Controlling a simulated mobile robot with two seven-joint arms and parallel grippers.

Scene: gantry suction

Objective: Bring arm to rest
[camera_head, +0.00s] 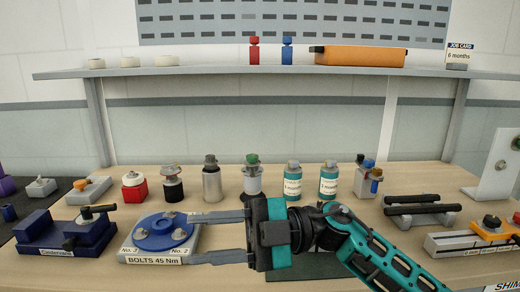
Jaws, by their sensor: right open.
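My right arm, teal and black, comes in from the lower right. My right gripper (191,238) points left, its two long grey fingers spread apart and nothing seen between them. The fingertips overlap the right side of a grey block labelled "BOLTS 45 Nm" (150,258), which carries a round blue flange (158,228). I cannot tell whether the fingers touch the block or hover above it. My left gripper is not in view.
A dark blue fixture (50,235) stands left of the block. Behind stands a row of bottles, including a teal-labelled one (292,182). At right are black bars on a rack (422,210) and a grey slide fixture (470,243). A shelf (220,72) spans the back.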

